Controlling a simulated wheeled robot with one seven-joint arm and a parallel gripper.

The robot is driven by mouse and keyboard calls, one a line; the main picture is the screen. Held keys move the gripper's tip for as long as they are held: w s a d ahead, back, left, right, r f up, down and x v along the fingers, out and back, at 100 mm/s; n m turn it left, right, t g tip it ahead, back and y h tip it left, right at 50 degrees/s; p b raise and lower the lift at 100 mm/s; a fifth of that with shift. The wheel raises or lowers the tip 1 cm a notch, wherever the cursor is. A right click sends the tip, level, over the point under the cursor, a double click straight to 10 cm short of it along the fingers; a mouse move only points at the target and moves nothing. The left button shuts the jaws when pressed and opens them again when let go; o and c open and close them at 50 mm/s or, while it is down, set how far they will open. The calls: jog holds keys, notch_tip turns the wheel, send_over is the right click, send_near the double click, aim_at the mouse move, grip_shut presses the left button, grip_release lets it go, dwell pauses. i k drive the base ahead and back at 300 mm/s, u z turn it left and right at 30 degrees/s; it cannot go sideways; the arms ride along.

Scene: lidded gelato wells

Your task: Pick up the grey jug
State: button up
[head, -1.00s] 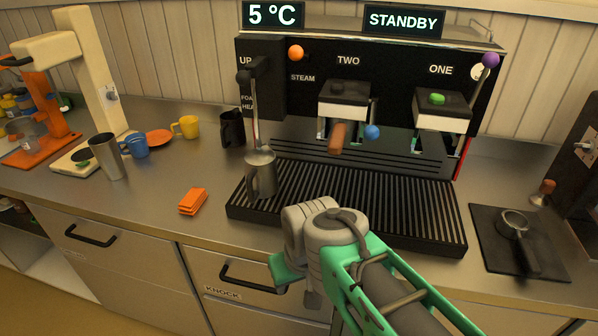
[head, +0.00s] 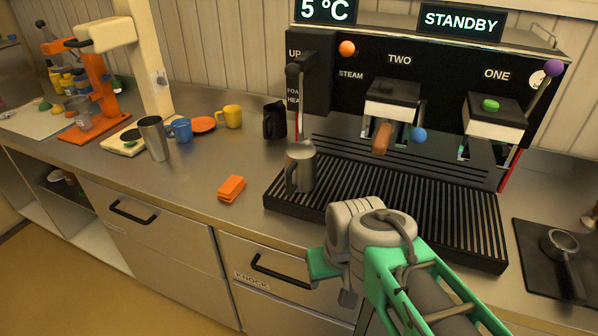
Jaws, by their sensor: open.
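The grey jug (head: 302,170) stands upright at the left end of the black drip tray (head: 436,245), under the steam wand, with its handle towards the front left. My gripper (head: 334,280) is in front of the tray's front edge, nearer to me and below the jug in the picture. It is apart from the jug and holds nothing I can see. My wrist hides part of the gripper, so its fingers show only in part.
A tall metal cup (head: 155,140), a blue mug (head: 181,130), a yellow mug (head: 230,116) and a black jug (head: 274,120) stand left of the machine. A portafilter (head: 560,250) rests at right.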

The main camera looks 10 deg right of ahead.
aim_at(298, 171)
jog(key=k, duration=0.45)
jog(key=u, duration=1)
jog(key=i, duration=1.05)
jog(key=u, duration=0.55)
